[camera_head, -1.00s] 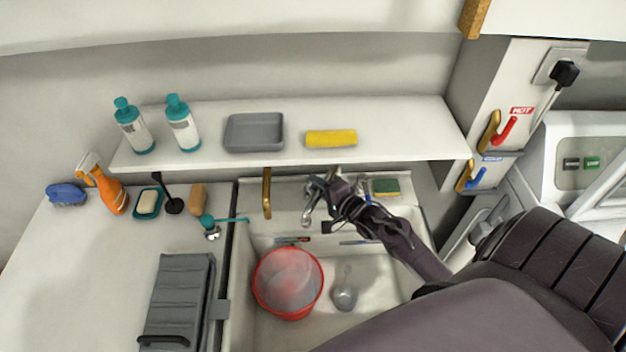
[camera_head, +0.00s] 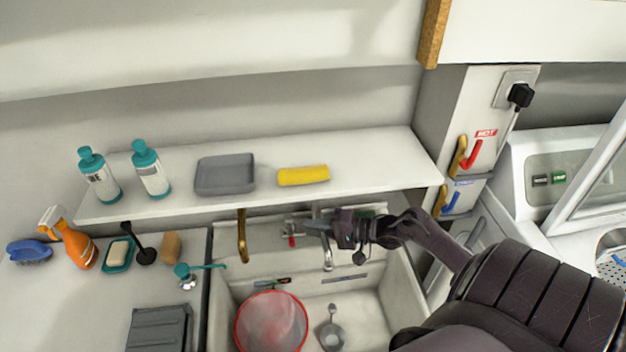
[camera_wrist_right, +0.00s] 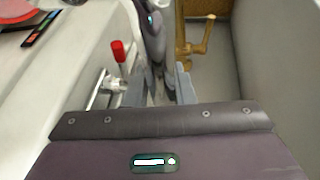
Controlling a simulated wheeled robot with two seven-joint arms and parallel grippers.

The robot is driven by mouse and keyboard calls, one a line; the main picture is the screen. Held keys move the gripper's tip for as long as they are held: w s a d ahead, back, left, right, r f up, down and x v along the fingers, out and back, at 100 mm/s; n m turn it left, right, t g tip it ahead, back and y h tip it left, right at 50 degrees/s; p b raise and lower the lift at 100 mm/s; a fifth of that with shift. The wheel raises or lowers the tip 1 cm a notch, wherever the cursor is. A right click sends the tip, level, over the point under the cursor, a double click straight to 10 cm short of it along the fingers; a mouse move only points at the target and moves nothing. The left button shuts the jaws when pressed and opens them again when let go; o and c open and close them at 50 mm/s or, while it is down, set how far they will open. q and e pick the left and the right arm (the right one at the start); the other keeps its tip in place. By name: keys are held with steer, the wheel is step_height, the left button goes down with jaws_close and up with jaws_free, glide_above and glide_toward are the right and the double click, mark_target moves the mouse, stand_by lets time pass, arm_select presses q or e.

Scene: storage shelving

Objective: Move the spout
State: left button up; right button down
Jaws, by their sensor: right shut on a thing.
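The chrome spout (camera_head: 328,258) hangs over the back of the white sink (camera_head: 398,290) in the head view, its outlet pointing down. My right gripper (camera_head: 318,228) reaches in from the right at the tap and is shut on the spout. The jaws hide the upper part of the spout. In the wrist view the fingers (camera_wrist_right: 160,92) stand close together, and what lies between them is hard to make out. A red tap lever (camera_wrist_right: 119,52) shows beside the left finger. My left gripper is not in view.
A red bucket (camera_head: 270,322) and a ladle (camera_head: 332,334) lie in the sink. A brass pipe (camera_head: 242,236) stands left of the tap. A shelf (camera_head: 370,160) with bottles, a grey tray (camera_head: 225,174) and a yellow roll (camera_head: 303,175) overhangs the sink's back.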

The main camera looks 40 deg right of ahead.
steer(key=c, duration=1.2)
jaws_free()
steer(key=shift+c, duration=0.2)
steer(key=v, duration=0.7)
steer(key=shift+s+d+b, duration=0.25)
steer(key=shift+s+b, duration=0.1)
steer(key=shift+b, duration=0.1)
